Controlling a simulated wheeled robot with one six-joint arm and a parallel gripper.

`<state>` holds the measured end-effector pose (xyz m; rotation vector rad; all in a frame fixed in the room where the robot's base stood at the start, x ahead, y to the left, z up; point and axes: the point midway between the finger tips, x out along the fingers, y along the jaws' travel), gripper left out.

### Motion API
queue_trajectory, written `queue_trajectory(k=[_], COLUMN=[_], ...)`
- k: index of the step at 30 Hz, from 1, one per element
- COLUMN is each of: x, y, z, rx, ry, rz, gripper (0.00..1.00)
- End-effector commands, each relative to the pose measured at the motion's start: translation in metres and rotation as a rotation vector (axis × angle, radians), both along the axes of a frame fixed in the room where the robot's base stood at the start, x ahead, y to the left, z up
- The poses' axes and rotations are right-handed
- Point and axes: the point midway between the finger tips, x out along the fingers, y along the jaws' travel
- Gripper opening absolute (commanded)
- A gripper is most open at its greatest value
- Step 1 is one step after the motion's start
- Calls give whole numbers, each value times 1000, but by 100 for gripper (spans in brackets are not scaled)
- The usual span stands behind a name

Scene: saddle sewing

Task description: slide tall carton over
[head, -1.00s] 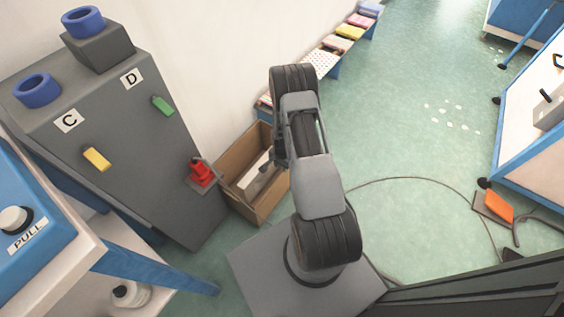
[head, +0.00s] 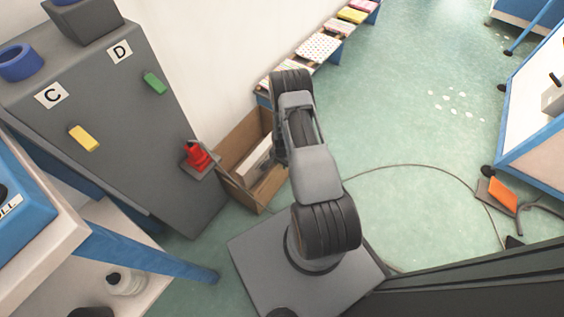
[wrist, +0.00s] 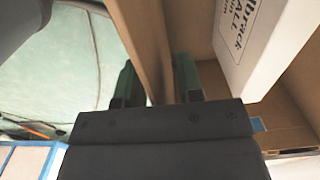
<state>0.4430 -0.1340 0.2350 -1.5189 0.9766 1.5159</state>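A tall brown open-topped carton (head: 232,178) stands on the floor beside the grey cabinet, with a white box (head: 257,156) inside. In the wrist view, a carton wall (wrist: 150,45) runs between the two fingers of my gripper (wrist: 158,88). The fingers are apart, one on each side of the wall. I cannot tell whether either finger touches it. The white box (wrist: 262,40) with black print is right of the fingers. In the head view, my arm hides the gripper and the carton's right side.
The grey cabinet (head: 120,130) with a red fitting (head: 197,155) stands close on the carton's left. A low shelf with coloured stacks (head: 318,47) runs along the wall behind. A cable (head: 420,166) and an orange pedal (head: 503,195) lie at right. Green floor there is mostly clear.

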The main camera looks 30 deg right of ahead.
Motion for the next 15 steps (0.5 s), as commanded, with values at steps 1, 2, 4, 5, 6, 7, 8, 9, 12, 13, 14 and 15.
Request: queue_trajectory(k=[1,2,4,5,6,7,8,9,12,13,14,15], x=[0,0,0,0,0,0,0,0,0,0,0,0], y=[0,0,0,0,0,0,0,0,0,0,0,0], z=[0,0,0,0,0,0,0,0,0,0,0,0], rx=[0,0,0,0,0,0,0,0,0,0,0,0], ry=[0,0,0,0,0,0,0,0,0,0,0,0], rz=[0,0,0,0,0,0,0,0,0,0,0,0], gripper=[34,34,34,31,27,24,22,18,8,5,2,0])
